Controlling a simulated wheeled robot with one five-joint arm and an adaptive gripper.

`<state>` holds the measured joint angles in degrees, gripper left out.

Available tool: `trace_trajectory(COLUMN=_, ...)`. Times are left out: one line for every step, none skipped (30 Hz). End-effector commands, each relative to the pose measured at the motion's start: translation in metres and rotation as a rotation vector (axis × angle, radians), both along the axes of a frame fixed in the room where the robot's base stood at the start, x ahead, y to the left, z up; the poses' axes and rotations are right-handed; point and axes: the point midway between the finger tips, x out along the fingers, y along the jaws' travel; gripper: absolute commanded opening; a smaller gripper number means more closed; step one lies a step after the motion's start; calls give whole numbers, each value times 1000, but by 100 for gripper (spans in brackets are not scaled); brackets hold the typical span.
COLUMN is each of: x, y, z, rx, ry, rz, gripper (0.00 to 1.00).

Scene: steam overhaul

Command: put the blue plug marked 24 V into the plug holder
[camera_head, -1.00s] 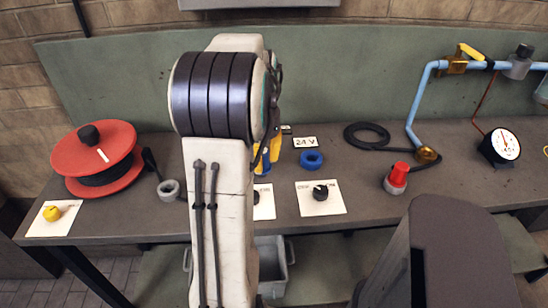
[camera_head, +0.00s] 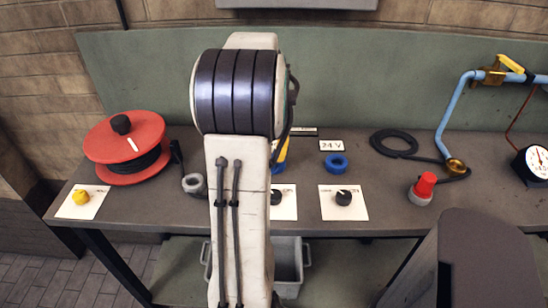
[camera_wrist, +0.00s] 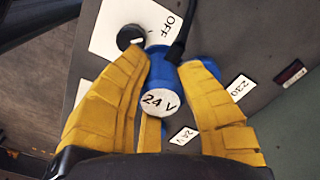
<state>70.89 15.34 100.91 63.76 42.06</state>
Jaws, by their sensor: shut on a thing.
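The blue plug marked 24 V (camera_wrist: 158,103) is between the yellow fingers of my gripper (camera_wrist: 170,92) in the wrist view. My gripper is shut on it; its round labelled face points at the camera and a black cable (camera_wrist: 182,35) runs up from it. In the head view my arm hides the plug and most of the gripper; a strip of yellow finger (camera_head: 282,155) shows. A blue ring (camera_head: 335,165) sits on the bench by a 24 V label (camera_head: 331,146). A grey ring (camera_head: 194,185) stands left of my arm; I cannot tell whether it is the plug holder.
A red cable reel (camera_head: 125,147) and a yellow knob (camera_head: 81,197) are at the left. Black knobs on white cards (camera_head: 343,212) lie along the front. A coiled black hose (camera_head: 394,143), red-topped fitting (camera_head: 424,187) and gauge (camera_head: 537,162) are at the right. A grey bin (camera_head: 287,270) is below.

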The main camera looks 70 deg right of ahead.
Motion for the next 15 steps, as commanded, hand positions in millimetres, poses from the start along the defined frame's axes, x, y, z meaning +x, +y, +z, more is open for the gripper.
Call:
trace_trajectory(x=6, y=2, z=1, rx=0, ry=0, rz=4, gripper=0)
trace_trajectory(x=9, y=4, z=1, rx=0, ry=0, rz=4, gripper=0)
trace_trajectory(x=13, y=5, z=1, rx=0, ry=0, rz=4, gripper=0)
trace_trajectory(x=16, y=6, z=1, rx=0, ry=0, rz=4, gripper=0)
trace_trajectory(x=19, y=7, z=1, rx=0, ry=0, rz=4, gripper=0)
trace_trajectory(x=23, y=8, z=1, rx=0, ry=0, rz=4, gripper=0)
trace_trajectory(x=26, y=9, z=1, rx=0, ry=0, rz=4, gripper=0)
trace_trajectory(x=29, y=11, z=1, rx=0, ry=0, rz=4, gripper=0)
trace_trajectory(x=33, y=12, z=1, rx=0, ry=0, rz=4, gripper=0)
trace_trajectory(x=36, y=13, z=1, rx=0, ry=0, rz=3, gripper=0)
trace_trajectory(x=39, y=14, z=1, rx=0, ry=0, rz=4, gripper=0)
trace_trajectory(x=43, y=16, z=1, rx=0, ry=0, rz=4, gripper=0)
trace_trajectory(x=46, y=17, z=1, rx=0, ry=0, rz=3, gripper=0)
trace_trajectory(x=48, y=18, z=1, rx=0, ry=0, rz=4, gripper=0)
trace_trajectory(x=53, y=19, z=1, rx=0, ry=0, rz=4, gripper=0)
